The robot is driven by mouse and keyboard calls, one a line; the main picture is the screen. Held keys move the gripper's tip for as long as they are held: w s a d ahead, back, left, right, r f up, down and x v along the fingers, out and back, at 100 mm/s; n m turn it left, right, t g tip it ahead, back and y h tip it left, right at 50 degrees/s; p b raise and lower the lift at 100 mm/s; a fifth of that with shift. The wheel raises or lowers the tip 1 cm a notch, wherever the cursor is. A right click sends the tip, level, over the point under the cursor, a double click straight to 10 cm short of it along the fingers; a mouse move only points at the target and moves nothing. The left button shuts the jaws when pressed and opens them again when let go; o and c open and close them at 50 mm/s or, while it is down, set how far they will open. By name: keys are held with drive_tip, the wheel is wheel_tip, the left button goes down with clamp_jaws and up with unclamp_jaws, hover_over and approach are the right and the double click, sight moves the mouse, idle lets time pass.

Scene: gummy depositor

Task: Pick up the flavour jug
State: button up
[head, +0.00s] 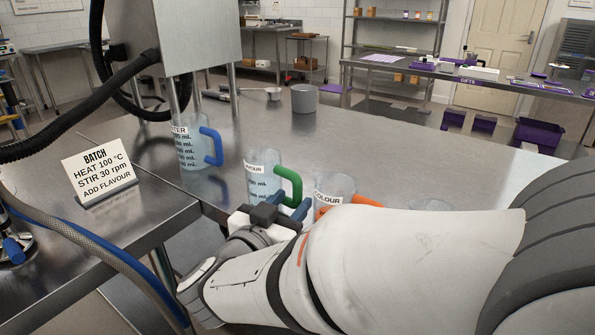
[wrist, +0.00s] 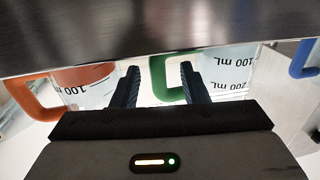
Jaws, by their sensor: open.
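The flavour jug (head: 262,178) is a clear measuring jug with a green handle, upright on the steel table in the head view. Its green handle (wrist: 160,75) shows in the wrist view between the two dark fingers, with clear jug wall (wrist: 230,72) to the right. My gripper (wrist: 158,72) is open, its fingers on either side of the handle; I cannot tell whether either one touches it. In the head view my gripper (head: 290,205) is just in front of the jug, and my arm hides the lower part of that area.
The colour jug (head: 333,188) with an orange handle stands close to the right, partly behind my arm. The water jug (head: 193,152) with a blue handle stands to the left. A batch sign (head: 98,175) is further left. A grey pot (head: 304,98) stands behind; mid-table is clear.

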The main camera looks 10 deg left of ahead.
sight(295, 199)
drive_tip(key=x, duration=0.3)
drive_tip(key=shift+w+d, duration=0.1)
drive_tip(key=shift+w, duration=0.05)
clamp_jaws()
idle(0.3)
